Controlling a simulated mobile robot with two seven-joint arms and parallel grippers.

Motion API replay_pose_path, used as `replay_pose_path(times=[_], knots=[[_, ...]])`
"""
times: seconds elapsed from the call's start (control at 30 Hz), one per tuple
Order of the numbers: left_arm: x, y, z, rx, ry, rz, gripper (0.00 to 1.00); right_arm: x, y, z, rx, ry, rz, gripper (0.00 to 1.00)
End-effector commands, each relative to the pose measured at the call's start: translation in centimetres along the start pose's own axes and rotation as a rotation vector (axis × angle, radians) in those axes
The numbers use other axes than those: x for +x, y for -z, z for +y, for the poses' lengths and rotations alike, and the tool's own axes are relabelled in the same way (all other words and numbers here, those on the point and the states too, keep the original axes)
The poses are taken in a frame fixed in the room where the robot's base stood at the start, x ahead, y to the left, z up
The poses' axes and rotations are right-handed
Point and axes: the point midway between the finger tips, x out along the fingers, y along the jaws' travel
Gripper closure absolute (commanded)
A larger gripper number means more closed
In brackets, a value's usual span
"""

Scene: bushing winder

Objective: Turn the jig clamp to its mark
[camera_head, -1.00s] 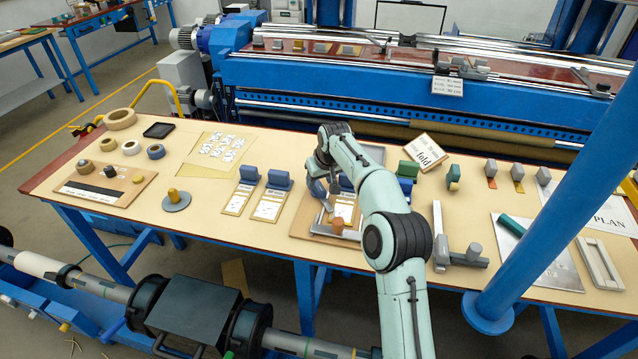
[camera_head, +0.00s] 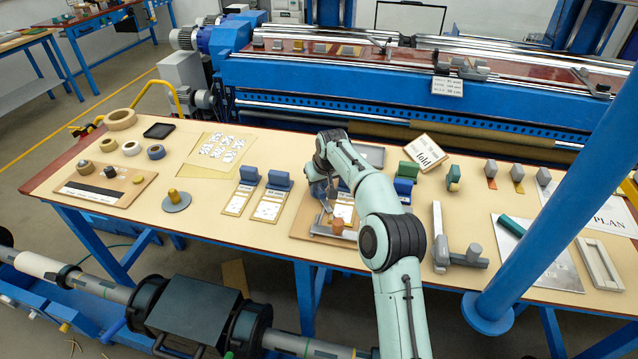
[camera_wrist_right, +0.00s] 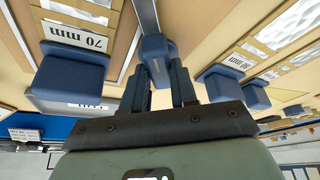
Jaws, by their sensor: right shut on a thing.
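The jig (camera_head: 302,222) is a wooden board with grey metal rails near the front middle of the table. An orange-brown round knob (camera_head: 337,226) stands on it. My right gripper (camera_head: 318,188) is low over the back left of the jig, partly hidden by its own wrist. In the right wrist view, its two dark fingers (camera_wrist_right: 172,85) are shut on a blue block-like grip (camera_wrist_right: 155,47) at the end of a grey metal bar (camera_wrist_right: 146,14), which I take as the jig clamp. The mark cannot be made out. My left gripper is not in view.
Blue blocks on labelled cards (camera_head: 279,180) stand left of the jig, and a "70 mm" block (camera_wrist_right: 72,68) shows close in the wrist view. A green block (camera_head: 408,170) and a grey T-shaped tool (camera_head: 444,240) are to the right. A blue post (camera_head: 560,160) rises at the right.

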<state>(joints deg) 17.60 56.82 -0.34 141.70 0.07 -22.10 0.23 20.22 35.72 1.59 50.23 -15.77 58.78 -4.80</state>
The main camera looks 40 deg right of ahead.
Motion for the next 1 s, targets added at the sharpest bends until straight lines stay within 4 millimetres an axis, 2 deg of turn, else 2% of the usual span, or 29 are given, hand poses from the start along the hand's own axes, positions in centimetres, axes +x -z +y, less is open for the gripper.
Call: replay_pose_path(times=[1.0], knots=[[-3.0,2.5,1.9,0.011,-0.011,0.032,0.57,-0.1,0.2,-0.2,0.555,-0.232,0.002,1.00]])
